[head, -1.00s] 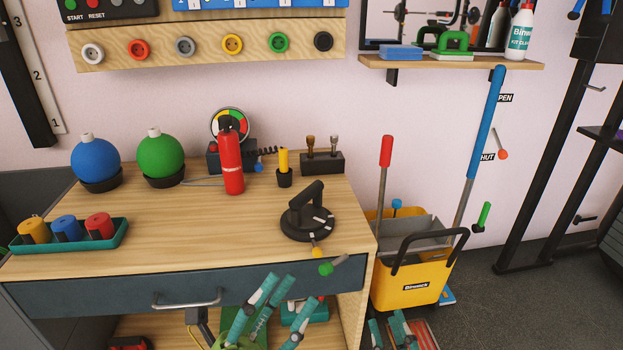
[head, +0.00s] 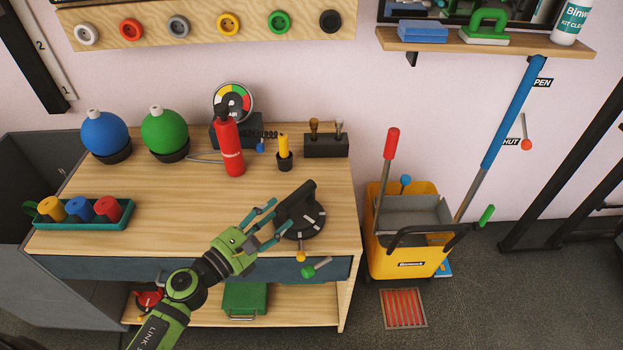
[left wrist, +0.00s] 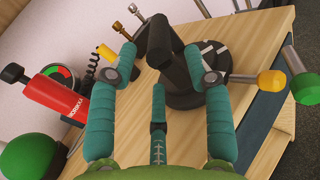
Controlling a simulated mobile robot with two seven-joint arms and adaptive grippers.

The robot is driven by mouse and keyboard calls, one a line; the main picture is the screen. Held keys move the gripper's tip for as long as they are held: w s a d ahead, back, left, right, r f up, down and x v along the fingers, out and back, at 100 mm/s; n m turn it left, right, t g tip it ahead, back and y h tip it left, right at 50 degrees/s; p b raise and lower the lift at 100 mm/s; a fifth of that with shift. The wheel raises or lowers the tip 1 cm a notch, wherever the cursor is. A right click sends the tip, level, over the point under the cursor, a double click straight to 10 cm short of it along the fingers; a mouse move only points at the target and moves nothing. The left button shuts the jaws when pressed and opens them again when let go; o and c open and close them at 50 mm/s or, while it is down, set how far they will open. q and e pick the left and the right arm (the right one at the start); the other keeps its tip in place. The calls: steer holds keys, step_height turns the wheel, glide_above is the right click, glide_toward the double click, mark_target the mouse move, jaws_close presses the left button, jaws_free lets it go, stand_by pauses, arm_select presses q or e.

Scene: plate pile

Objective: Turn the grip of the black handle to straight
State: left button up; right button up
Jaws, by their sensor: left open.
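The black handle (head: 295,199) stands on a round black base (head: 309,224) with white marks, at the right front of the wooden bench top. Its grip leans up and to the right in the head view. My left gripper (head: 270,223) is just left of the handle, its teal fingers spread and pointing at it. In the left wrist view the handle (left wrist: 162,45) shows ahead between the open fingers (left wrist: 168,65). I cannot tell whether any finger touches it. The right gripper is out of view.
A yellow lever (head: 300,256) and a green-tipped lever (head: 309,271) stick out at the bench front. A red extinguisher (head: 229,148), yellow cylinder (head: 283,145) and switch box (head: 326,146) stand behind. A yellow mop bucket (head: 401,258) is on the floor to the right.

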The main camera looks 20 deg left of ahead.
mark_target(292, 201)
arm_select(q)
steer(key=shift+w+d+r, duration=0.15)
steer(key=shift+w, duration=0.2)
steer(key=p+x, duration=0.1)
steer(key=x, duration=0.3)
steer(key=shift+w+d, duration=0.45)
steer(key=shift+w, duration=0.2)
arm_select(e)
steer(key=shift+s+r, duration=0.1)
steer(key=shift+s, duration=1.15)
